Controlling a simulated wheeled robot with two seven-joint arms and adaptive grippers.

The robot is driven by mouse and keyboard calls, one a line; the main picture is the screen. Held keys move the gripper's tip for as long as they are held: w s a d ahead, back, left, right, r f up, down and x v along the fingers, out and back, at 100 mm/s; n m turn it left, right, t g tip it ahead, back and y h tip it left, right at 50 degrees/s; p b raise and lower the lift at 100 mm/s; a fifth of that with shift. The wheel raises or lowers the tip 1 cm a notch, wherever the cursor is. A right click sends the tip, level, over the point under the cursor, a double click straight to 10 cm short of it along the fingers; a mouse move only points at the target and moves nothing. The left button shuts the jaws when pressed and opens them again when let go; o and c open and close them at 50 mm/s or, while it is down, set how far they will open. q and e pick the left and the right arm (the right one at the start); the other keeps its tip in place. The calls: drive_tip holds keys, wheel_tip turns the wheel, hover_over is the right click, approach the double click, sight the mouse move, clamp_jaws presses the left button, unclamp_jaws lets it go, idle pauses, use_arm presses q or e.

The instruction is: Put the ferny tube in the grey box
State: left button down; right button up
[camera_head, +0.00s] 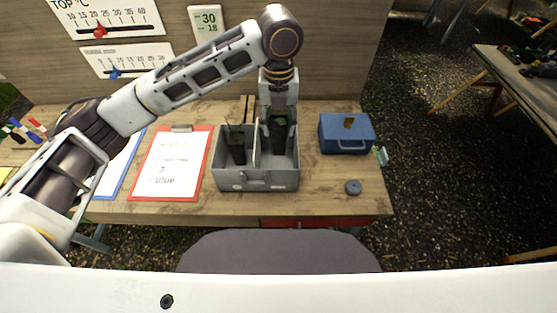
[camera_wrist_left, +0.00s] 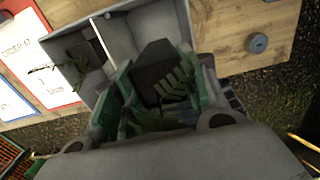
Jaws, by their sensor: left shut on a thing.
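The grey box (camera_head: 256,181) stands on the wooden table and has two compartments split by a wall; it also shows in the left wrist view (camera_wrist_left: 118,32). My left gripper (camera_head: 279,118) points down at the right compartment, shut on the ferny tube (camera_head: 278,138). That tube is dark, roughly upright, with its lower part inside the right compartment; whether it touches the floor is hidden. In the left wrist view its green fern leaf (camera_wrist_left: 176,84) shows between the fingers. Another dark tube (camera_head: 237,151) with a thin sprig stands in the left compartment. My right gripper is not in view.
A blue case (camera_head: 346,134) stands right of the box, with a small grey disc (camera_head: 353,187) in front of it. A red clipboard (camera_head: 170,165) lies to the left. A backboard (camera_head: 330,50) rises behind the table. Table between box and blue case is clear.

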sight(279, 146)
use_arm(q)
drive_tip(key=shift+f, duration=2.35)
drive_tip(key=shift+f, duration=2.5)
drive_tip(key=shift+f, duration=0.1)
drive_tip(key=c, duration=1.1)
unclamp_jaws()
wheel_tip(279, 146, up, 12)
drive_tip(key=shift+r, duration=0.15)
